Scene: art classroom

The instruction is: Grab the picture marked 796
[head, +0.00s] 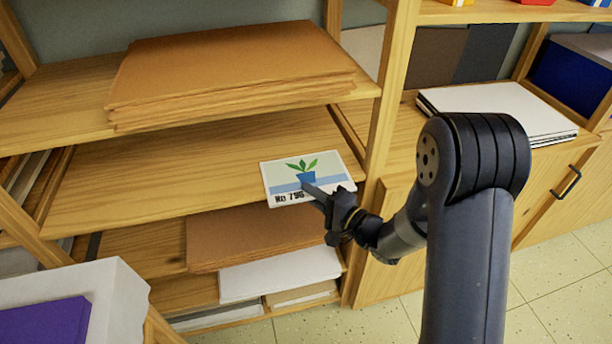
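The picture marked "No 796" (283,172) is a small white-edged card with a green plant in a blue pot on a light blue band. It is at the right front of the middle shelf (150,175), its near edge at or just past the shelf's front edge. My gripper (312,192) comes from the lower right and reaches the card's near edge. One dark finger lies over the card, across the pot's lower part. The other finger is hidden, so I cannot tell whether the gripper is closed on the card.
Brown boards (230,65) are stacked on the shelf above. A brown board (230,240) and a white stack (280,272) lie below. A wooden upright (388,100) stands close right of the card. A white box (125,300) is at lower left.

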